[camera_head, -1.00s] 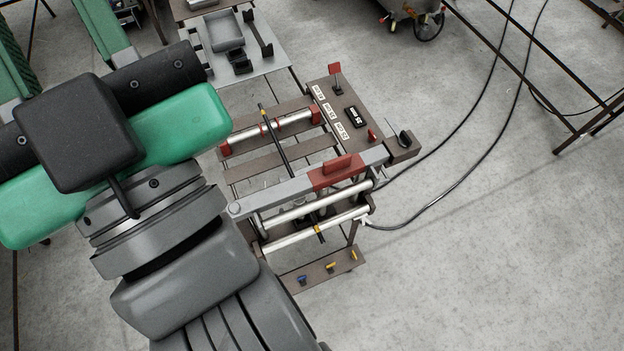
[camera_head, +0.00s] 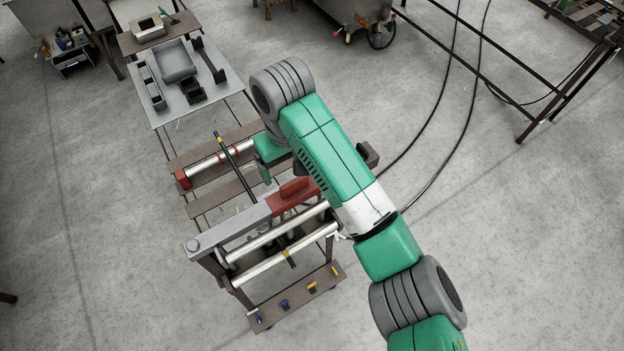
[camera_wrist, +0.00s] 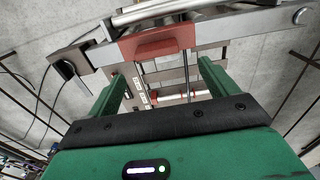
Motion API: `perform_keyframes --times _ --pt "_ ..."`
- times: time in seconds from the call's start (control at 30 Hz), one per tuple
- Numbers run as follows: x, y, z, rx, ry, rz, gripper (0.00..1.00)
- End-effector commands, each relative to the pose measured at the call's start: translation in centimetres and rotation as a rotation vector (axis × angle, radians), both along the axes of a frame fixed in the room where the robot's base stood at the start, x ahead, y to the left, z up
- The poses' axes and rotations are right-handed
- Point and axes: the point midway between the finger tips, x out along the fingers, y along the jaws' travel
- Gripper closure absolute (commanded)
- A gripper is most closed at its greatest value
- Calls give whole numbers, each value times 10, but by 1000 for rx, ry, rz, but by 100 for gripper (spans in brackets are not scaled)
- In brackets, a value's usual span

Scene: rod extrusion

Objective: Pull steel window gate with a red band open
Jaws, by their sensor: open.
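The steel window gate (camera_head: 235,224) is a grey bar lying across the brown-framed rod stand, with a round pivot at its left end. Its red band (camera_head: 312,190) carries a raised red handle (camera_head: 293,188). My arm hides the bar's right end in the head view. In the wrist view the red band (camera_wrist: 128,46) and handle (camera_wrist: 157,48) show ahead, between the two green fingers of my gripper (camera_wrist: 160,75). My gripper is open and empty, on the far side of the bar in the head view, where it is mostly hidden. I see no clear contact.
Steel rollers (camera_head: 275,232) run beside the gate, and a thin black rod (camera_head: 235,165) passes through the stand. A lower shelf (camera_head: 297,298) holds small coloured knobs. A grey table with trays (camera_head: 220,85) stands behind. Dark cables (camera_head: 445,130) lie on the open floor at right.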

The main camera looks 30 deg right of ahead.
Motion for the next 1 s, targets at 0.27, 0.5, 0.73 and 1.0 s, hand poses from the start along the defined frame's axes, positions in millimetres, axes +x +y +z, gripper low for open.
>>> perform_keyframes --times 0.27,0.5,0.73,1.0 --pt "-6 -6 -14 -2 35 -10 15" --pt "-6 -6 -59 -3 33 -10 15" --pt "-5 -5 -81 -2 30 -9 15" --pt "-5 -5 -82 -2 29 -9 22"
